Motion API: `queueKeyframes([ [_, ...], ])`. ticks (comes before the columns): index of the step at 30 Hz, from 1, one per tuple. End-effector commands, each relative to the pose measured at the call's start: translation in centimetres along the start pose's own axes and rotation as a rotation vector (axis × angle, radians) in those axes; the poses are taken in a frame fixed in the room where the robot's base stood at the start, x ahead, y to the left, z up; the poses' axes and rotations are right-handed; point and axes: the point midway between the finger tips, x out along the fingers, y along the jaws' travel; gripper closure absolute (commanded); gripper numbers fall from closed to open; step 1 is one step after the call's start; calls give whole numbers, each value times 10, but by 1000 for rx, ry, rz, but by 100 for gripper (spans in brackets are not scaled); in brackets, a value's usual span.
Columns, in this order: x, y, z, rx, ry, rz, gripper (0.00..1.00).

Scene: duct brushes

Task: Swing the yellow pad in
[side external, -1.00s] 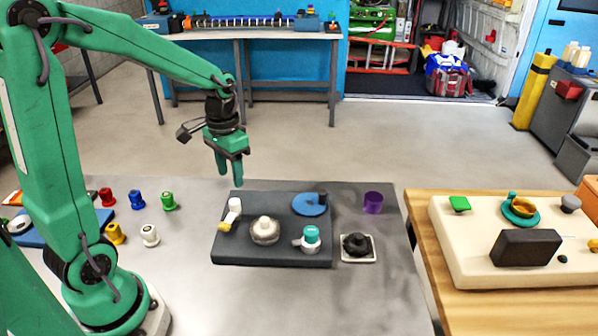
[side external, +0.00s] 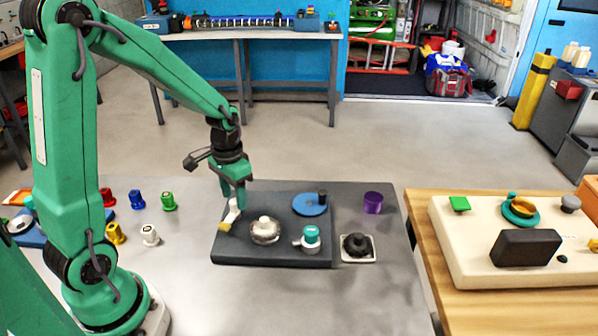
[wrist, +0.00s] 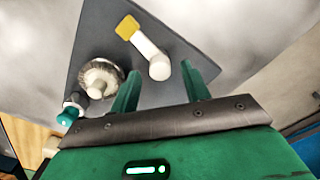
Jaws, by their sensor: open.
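The yellow pad (side external: 225,227) sits at the end of a short white arm, near the left edge of the dark board (side external: 275,207). It also shows in the wrist view (wrist: 127,27). A white upright knob (side external: 234,206) stands at the arm's other end; in the wrist view the knob (wrist: 159,68) appears between my fingertips. My gripper (side external: 236,195) is open and points down at the top of the knob. I cannot tell if the fingers reach down beside it or touch it. A round brush with a white hub (side external: 264,230) is right of the pad, apart from it.
On the board are a blue disc with a dark peg (side external: 309,205) and a teal-capped knob (side external: 310,236). A black knob on a white plate (side external: 357,246) and a purple cup (side external: 373,202) stand right of it. Several coloured knobs (side external: 138,200) stand to the left.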

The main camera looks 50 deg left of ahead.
Motion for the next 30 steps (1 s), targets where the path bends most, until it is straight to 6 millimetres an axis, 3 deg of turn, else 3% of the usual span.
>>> queueKeyframes([
  [13, 10, 0, 0, 0, 0, 0, 54],
  [14, 10, 0, 0, 0, 0, 0, 56],
  [21, 10, 0, 0, 0, 0, 0, 100],
  [30, 10, 0, 0, -10, 0, 0, 100],
])
